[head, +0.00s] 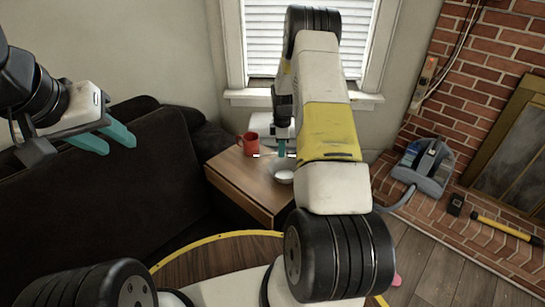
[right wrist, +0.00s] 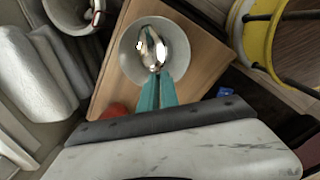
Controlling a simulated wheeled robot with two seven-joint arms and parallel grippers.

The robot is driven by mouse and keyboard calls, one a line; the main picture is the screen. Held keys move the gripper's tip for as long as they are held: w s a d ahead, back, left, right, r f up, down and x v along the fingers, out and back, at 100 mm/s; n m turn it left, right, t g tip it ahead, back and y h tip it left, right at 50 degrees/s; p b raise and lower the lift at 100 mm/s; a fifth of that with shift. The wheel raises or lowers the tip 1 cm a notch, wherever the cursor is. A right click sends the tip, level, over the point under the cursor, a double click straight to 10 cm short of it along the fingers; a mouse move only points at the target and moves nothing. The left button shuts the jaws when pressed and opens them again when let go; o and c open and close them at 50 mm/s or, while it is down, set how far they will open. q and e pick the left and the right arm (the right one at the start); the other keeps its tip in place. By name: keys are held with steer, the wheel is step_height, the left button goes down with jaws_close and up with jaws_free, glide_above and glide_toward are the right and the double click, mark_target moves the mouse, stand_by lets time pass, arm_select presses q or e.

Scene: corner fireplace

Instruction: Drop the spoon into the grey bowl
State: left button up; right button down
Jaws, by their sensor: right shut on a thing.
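The spoon (right wrist: 152,47) is shiny metal. In the right wrist view its head is over the inside of the grey bowl (right wrist: 128,62), and its other end is between my teal fingertips. My right gripper (right wrist: 157,93) is shut on it. In the head view the right gripper (head: 281,149) points down just above the grey bowl (head: 284,176), which stands on the wooden side table (head: 240,180). Whether the spoon touches the bowl cannot be told. My left gripper (head: 118,136) is open and empty, in front of the dark sofa at the left.
A red mug (head: 247,143) stands on the table behind and left of the bowl. A dark sofa (head: 120,200) fills the left. A vacuum cleaner (head: 425,168) sits by the brick fireplace at right.

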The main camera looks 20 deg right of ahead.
steer(key=shift+w+d+f, duration=0.1)
steer(key=shift+d+f, duration=0.05)
steer(key=shift+f, duration=1.45)
steer(key=shift+d+f, duration=0.15)
steer(key=shift+f, duration=1.45)
steer(key=c, duration=1.5)
jaws_free()
steer(key=shift+r, duration=0.1)
step_height(320, 180, up, 8)
steer(key=shift+f, duration=0.2)
steer(key=shift+r, duration=0.1)
